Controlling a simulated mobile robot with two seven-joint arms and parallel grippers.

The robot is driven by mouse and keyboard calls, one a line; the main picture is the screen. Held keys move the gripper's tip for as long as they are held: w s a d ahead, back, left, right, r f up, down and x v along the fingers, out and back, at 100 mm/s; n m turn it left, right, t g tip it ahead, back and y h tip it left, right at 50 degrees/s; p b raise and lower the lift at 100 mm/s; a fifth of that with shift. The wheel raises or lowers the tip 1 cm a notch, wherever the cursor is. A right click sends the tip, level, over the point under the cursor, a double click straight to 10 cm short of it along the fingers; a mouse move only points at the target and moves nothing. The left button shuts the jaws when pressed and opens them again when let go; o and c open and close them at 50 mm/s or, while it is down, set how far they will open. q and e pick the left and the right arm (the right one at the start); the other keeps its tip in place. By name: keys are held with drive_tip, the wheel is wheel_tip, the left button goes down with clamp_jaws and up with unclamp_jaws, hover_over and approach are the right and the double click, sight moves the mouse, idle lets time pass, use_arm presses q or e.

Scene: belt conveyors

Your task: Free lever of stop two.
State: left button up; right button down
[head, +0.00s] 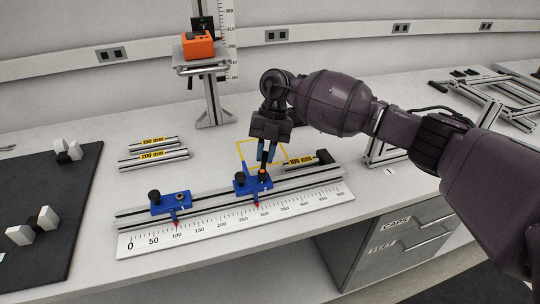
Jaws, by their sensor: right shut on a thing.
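Two blue stops sit on the aluminium rail (215,196) behind the white ruler (205,229). The left stop (166,207) has its red pointer near 100. The right stop (249,188), which I take as stop two, has its pointer near 250–300 and a black knob on its left. My right gripper (266,164) points down over the right part of this stop, shut on its lever. The fingers mostly hide the lever, so its angle cannot be told. An orange spot shows just below the fingertips. My left gripper is out of view.
Bars marked 150 mm (153,143) and 200 mm (152,158) lie behind the rail. A 300 mm bar (300,163) lies near my gripper, by a yellow outline. An orange device (198,45) stands on a post. A dark mat (40,220) holds white-and-black pieces.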

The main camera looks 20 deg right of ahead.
drive_tip(key=n, duration=0.1)
drive_tip(key=a+n, duration=0.1)
drive_tip(key=n+h+b, duration=0.1)
drive_tip(key=shift+w+a+f+g, duration=0.15)
drive_tip(key=shift+w+a+g, duration=0.1)
drive_tip(key=shift+g, duration=0.15)
drive_tip(key=shift+a+n+h+b, duration=0.25)
drive_tip(key=shift+n+h, duration=0.05)
drive_tip(key=shift+n, duration=0.4)
drive_tip(key=shift+a+n+h+b, duration=0.2)
drive_tip(key=shift+n+h, duration=0.1)
drive_tip(key=shift+n, duration=0.4)
drive_tip(key=c, duration=1.1)
unclamp_jaws()
drive_tip(key=shift+s, duration=0.1)
drive_tip(key=shift+r, duration=0.2)
drive_tip(key=shift+v, duration=3.75)
drive_tip(key=shift+f, duration=0.1)
